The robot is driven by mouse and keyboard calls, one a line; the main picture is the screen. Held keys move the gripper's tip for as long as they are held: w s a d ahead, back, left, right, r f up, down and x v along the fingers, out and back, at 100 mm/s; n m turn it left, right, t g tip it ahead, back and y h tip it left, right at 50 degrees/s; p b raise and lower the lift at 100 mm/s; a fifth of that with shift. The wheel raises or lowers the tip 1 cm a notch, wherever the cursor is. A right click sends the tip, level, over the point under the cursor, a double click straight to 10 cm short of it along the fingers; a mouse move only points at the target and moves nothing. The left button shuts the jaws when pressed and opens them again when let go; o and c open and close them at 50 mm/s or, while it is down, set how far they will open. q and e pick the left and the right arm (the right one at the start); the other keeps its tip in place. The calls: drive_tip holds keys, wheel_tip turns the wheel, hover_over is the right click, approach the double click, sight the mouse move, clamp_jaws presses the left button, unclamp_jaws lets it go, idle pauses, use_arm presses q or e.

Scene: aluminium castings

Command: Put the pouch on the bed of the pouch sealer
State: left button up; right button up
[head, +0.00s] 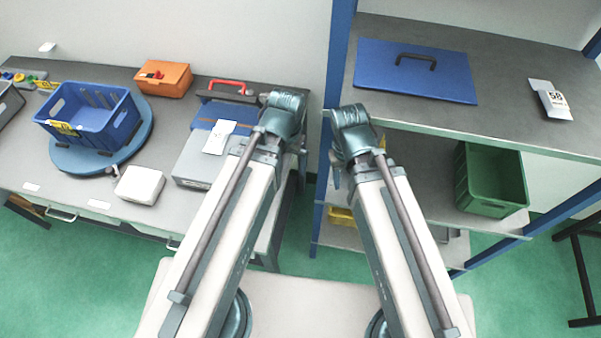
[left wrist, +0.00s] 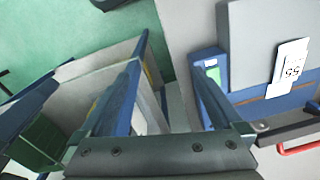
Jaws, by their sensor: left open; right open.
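The pouch sealer (head: 190,168) stands on the bench, with a grey bed, a blue back section and a red handle. A white pouch (head: 219,137) lies across its grey and blue parts; it also shows in the left wrist view (left wrist: 288,68), with a printed label. Another flat pale packet with a numbered label (head: 551,101) lies on the upper shelf at right. My left gripper (left wrist: 163,95) is open and empty, beside the sealer's right end and apart from the pouch. My right gripper (head: 335,170) is open near the shelf post; its fingertips are mostly hidden by the arm.
A blue crate (head: 88,116) on a round turntable, a white box (head: 139,184) and an orange box (head: 163,79) are on the bench. The shelf holds a blue lidded panel (head: 415,72) and a green bin (head: 491,181). A blue post (head: 340,55) stands between bench and shelf.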

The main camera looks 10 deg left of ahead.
use_arm(q)
drive_tip(key=shift+g+y, duration=0.3)
drive_tip(key=shift+y, duration=0.2)
drive_tip(key=s+d, duration=0.3)
drive_tip(key=d, duration=0.1)
drive_tip(key=shift+s+r, duration=0.1)
drive_tip(key=shift+s, duration=0.25)
